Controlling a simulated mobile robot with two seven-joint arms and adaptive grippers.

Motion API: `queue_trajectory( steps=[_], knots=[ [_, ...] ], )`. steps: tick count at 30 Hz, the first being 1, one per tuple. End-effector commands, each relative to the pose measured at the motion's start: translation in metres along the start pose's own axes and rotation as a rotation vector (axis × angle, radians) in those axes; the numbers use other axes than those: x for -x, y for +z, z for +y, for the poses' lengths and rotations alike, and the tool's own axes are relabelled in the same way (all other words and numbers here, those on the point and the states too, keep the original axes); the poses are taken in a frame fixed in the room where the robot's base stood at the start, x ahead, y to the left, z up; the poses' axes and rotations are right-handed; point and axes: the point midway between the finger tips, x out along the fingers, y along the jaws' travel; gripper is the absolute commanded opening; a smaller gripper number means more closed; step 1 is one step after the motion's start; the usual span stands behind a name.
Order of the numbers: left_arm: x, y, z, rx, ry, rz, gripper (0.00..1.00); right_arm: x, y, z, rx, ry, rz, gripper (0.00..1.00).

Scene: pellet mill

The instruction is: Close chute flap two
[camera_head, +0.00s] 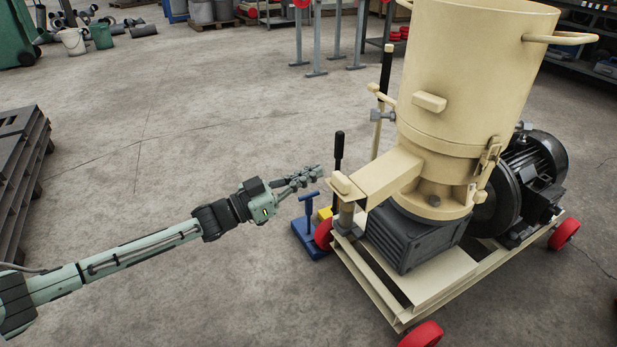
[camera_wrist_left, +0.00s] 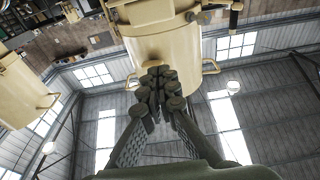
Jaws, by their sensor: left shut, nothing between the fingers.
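The cream pellet mill (camera_head: 440,150) stands on a wheeled frame at the right of the head view. Its boxy chute (camera_head: 380,178) slopes toward my left gripper (camera_head: 302,177), with a small block (camera_head: 341,184) at its outer end. I cannot tell which part is chute flap two. My left gripper is shut and empty, a little left of the chute end and apart from it. In the left wrist view the closed fingers (camera_wrist_left: 160,88) are in front of a cream drum-shaped body (camera_wrist_left: 168,50). My right gripper is not in view.
A blue stand with a T-handle (camera_head: 309,225) is on the floor below the gripper. A black-gripped lever (camera_head: 338,155) rises beside the chute end. Red wheels (camera_head: 423,334) carry the frame. Dark pallets (camera_head: 22,170) are at the left; the floor between is clear.

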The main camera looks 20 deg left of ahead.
Motion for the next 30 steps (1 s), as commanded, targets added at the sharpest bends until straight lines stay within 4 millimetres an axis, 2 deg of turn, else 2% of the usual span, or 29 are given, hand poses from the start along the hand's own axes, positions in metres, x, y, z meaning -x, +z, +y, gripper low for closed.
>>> queue_trajectory(
  steps=[3,9,12,16,30],
  knots=[
    [-0.029,-0.003,0.000,0.000,0.001,0.006,0.00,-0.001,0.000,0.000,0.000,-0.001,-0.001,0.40],
    [-0.066,0.002,0.000,0.000,0.001,0.001,0.00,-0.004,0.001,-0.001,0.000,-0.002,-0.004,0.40],
    [-0.056,0.021,0.001,0.004,-0.001,-0.002,0.00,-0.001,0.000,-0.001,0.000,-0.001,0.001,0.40],
    [-0.052,0.032,0.000,0.002,0.000,0.000,0.00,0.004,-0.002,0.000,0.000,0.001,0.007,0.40],
    [-0.050,0.038,0.000,0.000,0.001,0.001,0.00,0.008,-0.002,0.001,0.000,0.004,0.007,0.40]
  ],
)
